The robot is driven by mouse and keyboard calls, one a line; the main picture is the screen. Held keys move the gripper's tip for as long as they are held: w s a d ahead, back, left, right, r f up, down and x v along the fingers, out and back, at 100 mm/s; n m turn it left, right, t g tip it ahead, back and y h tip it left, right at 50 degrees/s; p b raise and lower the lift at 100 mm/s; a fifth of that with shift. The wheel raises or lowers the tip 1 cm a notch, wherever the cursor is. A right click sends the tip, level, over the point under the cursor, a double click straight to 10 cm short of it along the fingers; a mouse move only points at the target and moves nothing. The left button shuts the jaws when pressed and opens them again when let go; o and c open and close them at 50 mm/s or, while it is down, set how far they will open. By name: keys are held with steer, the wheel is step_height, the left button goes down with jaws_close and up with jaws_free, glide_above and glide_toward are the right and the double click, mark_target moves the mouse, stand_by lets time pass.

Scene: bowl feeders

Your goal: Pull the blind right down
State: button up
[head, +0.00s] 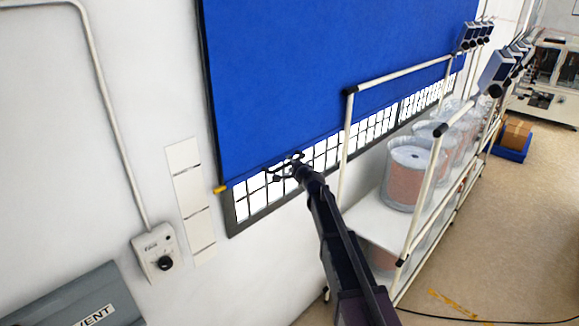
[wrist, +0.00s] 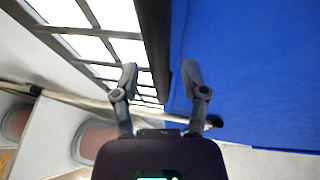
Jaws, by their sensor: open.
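The blue blind (head: 320,65) hangs over a barred window (head: 330,150) in the head view. It covers most of the window, and a strip of panes shows below its lower edge. A yellow end piece (head: 219,190) sits at the left end of that edge. My gripper (head: 287,166) is at the blind's lower edge, left of the edge's middle. In the wrist view my gripper (wrist: 160,82) is open. The dark bottom bar (wrist: 155,45) of the blind runs up between the fingers' line, with blue cloth (wrist: 250,70) to the right. I cannot tell whether the fingers touch it.
A white-framed rack (head: 350,130) with clear bowl feeders (head: 408,172) stands close to the right of my arm. A control box (head: 155,252) is on the wall at left. A grey vent unit (head: 75,302) is at lower left. Open floor (head: 500,250) lies right.

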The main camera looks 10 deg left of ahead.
steer(key=shift+w+a, duration=0.2)
steer(key=shift+w, duration=0.2)
jaws_close()
steer(key=shift+f, duration=0.15)
step_height(320, 180, down, 25)
steer(key=b, duration=2.5)
steer(key=shift+s+b, duration=0.15)
steer(key=shift+b, duration=0.15)
steer(key=shift+s+f, duration=0.1)
